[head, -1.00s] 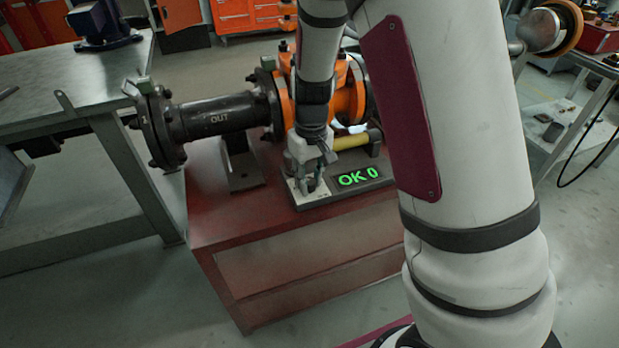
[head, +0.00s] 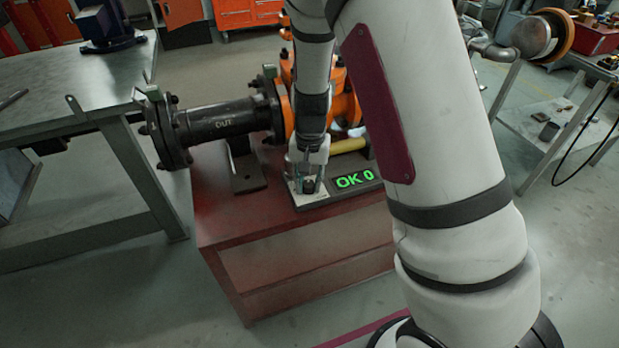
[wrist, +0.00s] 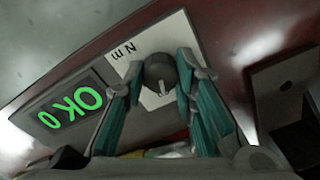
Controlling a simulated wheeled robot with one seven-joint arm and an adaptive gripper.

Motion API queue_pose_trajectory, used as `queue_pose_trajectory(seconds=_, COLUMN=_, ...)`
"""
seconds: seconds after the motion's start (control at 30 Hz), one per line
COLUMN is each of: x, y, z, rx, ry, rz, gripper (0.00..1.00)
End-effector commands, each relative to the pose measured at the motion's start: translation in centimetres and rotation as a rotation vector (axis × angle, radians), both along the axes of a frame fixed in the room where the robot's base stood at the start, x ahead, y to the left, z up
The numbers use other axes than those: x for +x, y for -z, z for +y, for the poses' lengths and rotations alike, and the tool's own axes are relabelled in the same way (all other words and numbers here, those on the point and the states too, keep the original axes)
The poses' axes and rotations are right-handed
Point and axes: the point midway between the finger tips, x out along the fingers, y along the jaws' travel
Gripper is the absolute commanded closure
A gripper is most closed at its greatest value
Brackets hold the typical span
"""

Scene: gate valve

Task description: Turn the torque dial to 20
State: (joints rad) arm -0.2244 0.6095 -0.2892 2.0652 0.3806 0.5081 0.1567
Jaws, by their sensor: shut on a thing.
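The torque dial (wrist: 160,70) is a dark round knob with a pale pointer mark, on a white plate (wrist: 127,64) marked "N m". My gripper (wrist: 158,84) points down at it, with one teal-padded finger on each side, shut on the knob. In the head view my gripper (head: 308,186) is at the left end of the tester, and its fingers mostly hide the dial. The display (head: 354,179) beside it reads "OK 0" in green. It also shows in the wrist view (wrist: 68,112). Dial numbers are not readable.
The tester sits on a red cabinet (head: 222,207). Behind it are a black pipe (head: 225,120) marked "OUT", an orange valve (head: 345,108) and a yellow handle (head: 347,146). A steel workbench (head: 75,85) is at left, a side table (head: 535,120) at right.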

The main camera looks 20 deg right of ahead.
Motion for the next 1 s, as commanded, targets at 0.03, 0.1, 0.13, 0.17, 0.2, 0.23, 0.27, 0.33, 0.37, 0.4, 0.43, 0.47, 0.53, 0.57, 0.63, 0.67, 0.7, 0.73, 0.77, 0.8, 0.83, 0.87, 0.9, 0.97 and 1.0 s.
queue_pose_trajectory(seconds=0.03, x=-0.04, y=-0.11, z=0.09, rx=0.000, ry=0.023, rz=0.000, gripper=1.00)
queue_pose_trajectory(seconds=0.1, x=-0.03, y=-0.08, z=0.09, rx=0.001, ry=0.054, rz=0.000, gripper=1.00)
queue_pose_trajectory(seconds=0.13, x=-0.03, y=-0.07, z=0.09, rx=0.001, ry=0.064, rz=0.000, gripper=1.00)
queue_pose_trajectory(seconds=0.17, x=-0.01, y=-0.05, z=0.10, rx=0.001, ry=0.074, rz=0.000, gripper=1.00)
queue_pose_trajectory(seconds=0.2, x=-0.01, y=-0.04, z=0.10, rx=0.001, ry=0.086, rz=0.000, gripper=1.00)
queue_pose_trajectory(seconds=0.23, x=-0.01, y=-0.03, z=0.10, rx=0.000, ry=0.093, rz=0.001, gripper=1.00)
queue_pose_trajectory(seconds=0.27, x=-0.01, y=-0.02, z=0.09, rx=0.000, ry=0.099, rz=0.000, gripper=1.00)
queue_pose_trajectory(seconds=0.33, x=0.01, y=-0.01, z=0.10, rx=0.001, ry=0.110, rz=0.000, gripper=1.00)
queue_pose_trajectory(seconds=0.37, x=0.01, y=0.00, z=0.10, rx=0.001, ry=0.114, rz=0.000, gripper=1.00)
queue_pose_trajectory(seconds=0.4, x=0.02, y=0.00, z=0.10, rx=0.001, ry=0.118, rz=0.000, gripper=1.00)
queue_pose_trajectory(seconds=0.43, x=0.02, y=0.00, z=0.10, rx=0.001, ry=0.120, rz=0.000, gripper=1.00)
queue_pose_trajectory(seconds=0.47, x=0.02, y=0.01, z=0.10, rx=0.001, ry=0.121, rz=0.000, gripper=1.00)
queue_pose_trajectory(seconds=0.53, x=0.03, y=0.01, z=0.10, rx=0.001, ry=0.122, rz=0.000, gripper=1.00)
queue_pose_trajectory(seconds=0.57, x=0.04, y=0.02, z=0.11, rx=0.001, ry=0.122, rz=-0.001, gripper=1.00)
queue_pose_trajectory(seconds=0.63, x=0.04, y=0.02, z=0.11, rx=0.001, ry=0.122, rz=0.000, gripper=1.00)
queue_pose_trajectory(seconds=0.67, x=0.04, y=0.02, z=0.11, rx=0.001, ry=0.122, rz=-0.001, gripper=1.00)
queue_pose_trajectory(seconds=0.7, x=0.04, y=0.02, z=0.11, rx=0.001, ry=0.122, rz=-0.001, gripper=1.00)
queue_pose_trajectory(seconds=0.73, x=0.04, y=0.02, z=0.11, rx=0.001, ry=0.122, rz=-0.001, gripper=1.00)
queue_pose_trajectory(seconds=0.77, x=0.04, y=0.02, z=0.10, rx=0.001, ry=0.122, rz=-0.001, gripper=1.00)
queue_pose_trajectory(seconds=0.8, x=0.05, y=0.02, z=0.11, rx=0.001, ry=0.122, rz=-0.001, gripper=0.72)
queue_pose_trajectory(seconds=0.83, x=0.04, y=0.02, z=0.10, rx=0.001, ry=0.121, rz=-0.001, gripper=0.66)
queue_pose_trajectory(seconds=0.87, x=0.04, y=0.01, z=0.10, rx=0.001, ry=0.121, rz=-0.001, gripper=0.59)
queue_pose_trajectory(seconds=0.9, x=0.04, y=0.01, z=0.10, rx=0.001, ry=0.121, rz=-0.001, gripper=0.54)
queue_pose_trajectory(seconds=0.97, x=0.03, y=0.01, z=0.08, rx=0.001, ry=0.121, rz=-0.001, gripper=0.54)
queue_pose_trajectory(seconds=1.0, x=0.03, y=0.01, z=0.07, rx=0.001, ry=0.121, rz=-0.001, gripper=0.54)
